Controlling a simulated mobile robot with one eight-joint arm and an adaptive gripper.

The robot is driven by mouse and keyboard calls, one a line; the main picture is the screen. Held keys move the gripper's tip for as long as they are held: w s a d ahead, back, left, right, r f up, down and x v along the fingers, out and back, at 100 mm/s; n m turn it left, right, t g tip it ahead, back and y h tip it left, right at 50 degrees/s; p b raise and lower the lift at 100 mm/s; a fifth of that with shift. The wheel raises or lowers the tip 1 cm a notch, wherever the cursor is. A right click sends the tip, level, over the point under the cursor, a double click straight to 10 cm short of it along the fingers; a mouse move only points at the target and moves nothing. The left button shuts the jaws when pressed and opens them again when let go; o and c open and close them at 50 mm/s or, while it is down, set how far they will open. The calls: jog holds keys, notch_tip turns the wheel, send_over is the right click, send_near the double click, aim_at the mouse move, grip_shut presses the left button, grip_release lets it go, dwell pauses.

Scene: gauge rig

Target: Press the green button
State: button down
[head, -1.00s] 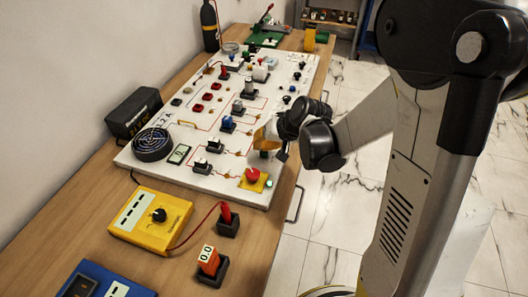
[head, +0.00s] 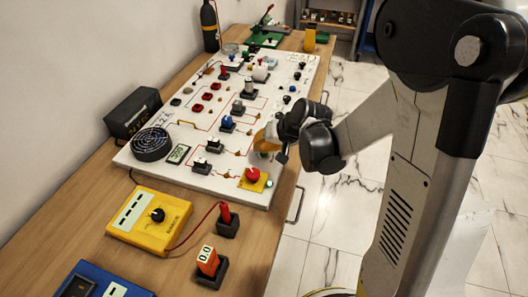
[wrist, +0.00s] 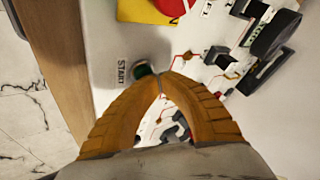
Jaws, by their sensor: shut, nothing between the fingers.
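The green button (wrist: 141,69) shows in the wrist view beside the printed word START, near the edge of the white panel (wrist: 105,85). It is partly hidden by my fingertips. My gripper (wrist: 160,74) has orange fingers that meet at the tips, with nothing between them. The tips are right by the button, slightly to its right and below in the picture. I cannot tell whether they touch it. In the head view my gripper (head: 265,144) is over the right edge of the panel and mostly covers the button's place.
A red mushroom button (head: 253,174) on a yellow plate sits close to my gripper; it also shows in the wrist view (wrist: 172,5). Black-handled switches (wrist: 268,38) stand to the right. A yellow meter (head: 150,217) and a black fan (head: 152,144) are farther off.

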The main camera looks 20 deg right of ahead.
jog(key=shift+r, duration=0.1)
jog(key=shift+r+p, duration=0.65)
jog(key=shift+r, duration=0.15)
jog(key=shift+r+p, duration=1.9)
jog(key=shift+r, duration=0.65)
